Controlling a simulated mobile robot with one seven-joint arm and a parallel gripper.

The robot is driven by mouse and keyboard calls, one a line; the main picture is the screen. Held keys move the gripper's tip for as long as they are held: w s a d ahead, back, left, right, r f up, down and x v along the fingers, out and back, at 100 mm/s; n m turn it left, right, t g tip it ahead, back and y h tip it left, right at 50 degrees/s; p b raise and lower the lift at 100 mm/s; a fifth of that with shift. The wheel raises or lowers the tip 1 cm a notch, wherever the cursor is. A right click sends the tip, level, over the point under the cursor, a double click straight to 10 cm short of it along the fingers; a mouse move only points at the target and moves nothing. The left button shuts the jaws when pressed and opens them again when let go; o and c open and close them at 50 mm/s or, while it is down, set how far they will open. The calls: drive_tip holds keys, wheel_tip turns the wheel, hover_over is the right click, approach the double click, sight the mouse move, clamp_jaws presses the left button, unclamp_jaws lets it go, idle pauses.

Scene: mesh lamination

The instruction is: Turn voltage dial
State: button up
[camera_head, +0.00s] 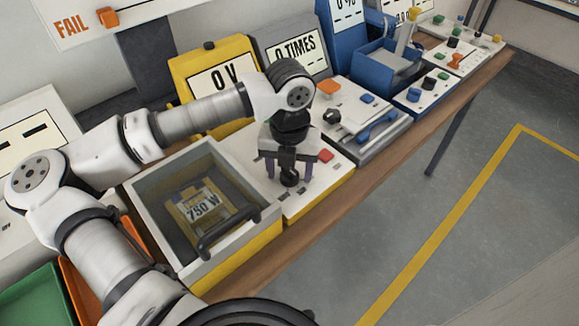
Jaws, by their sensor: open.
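The voltage dial (290,176), a small black knob, stands on the white-topped panel (318,190) of the yellow station. My gripper (289,172) points down over this panel, with its two fingers apart on either side of the dial. It is open, and I cannot tell whether a finger touches the dial. The yellow display (222,78) behind reads "0 V". A red button (326,155) sits on the panel right of the dial. My arm and gripper hide the back of the panel.
A grey open box (232,245) with a black handle holds a yellow part marked "750 W" (199,205), left of the dial. A grey "0 TIMES" station (370,115) and blue stations (420,98) stand to the right. Green (40,300) and orange bins are at lower left.

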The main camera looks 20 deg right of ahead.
drive_tip(key=c, duration=0.9)
drive_tip(key=shift+c, duration=0.2)
